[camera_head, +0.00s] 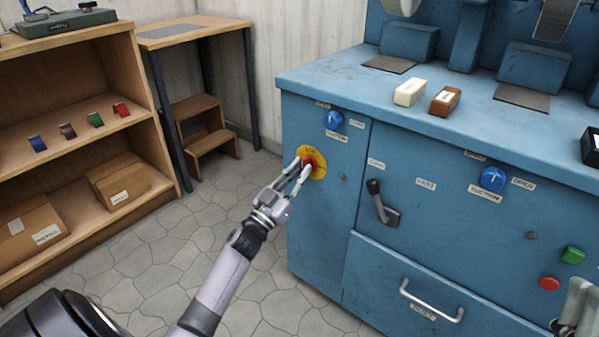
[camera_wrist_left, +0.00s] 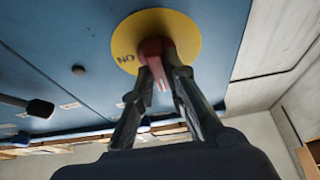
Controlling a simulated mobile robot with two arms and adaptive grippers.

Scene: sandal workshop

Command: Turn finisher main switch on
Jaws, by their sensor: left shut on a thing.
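The main switch is a red knob (camera_head: 310,163) on a round yellow plate (camera_head: 321,172) on the blue finisher's left front. My left gripper (camera_head: 304,167) is shut on the red knob, with one finger on each side. In the left wrist view the fingers (camera_wrist_left: 163,78) close around the red knob (camera_wrist_left: 152,48). The yellow plate (camera_wrist_left: 190,25) there carries the letters "ON" at its left edge. The fingers hide part of the knob, and I cannot tell its exact setting. Part of my right gripper (camera_head: 579,308) shows at the lower right edge; its fingertips are not clear.
The blue finisher (camera_head: 335,258) also has blue dials (camera_head: 332,120) (camera_head: 492,180), a black lever (camera_head: 380,202), a green button (camera_head: 573,255), a red button (camera_head: 549,283) and a drawer handle (camera_head: 430,302). Wooden shelves (camera_head: 125,126) stand left. Tiled floor (camera_head: 150,255) between is clear.

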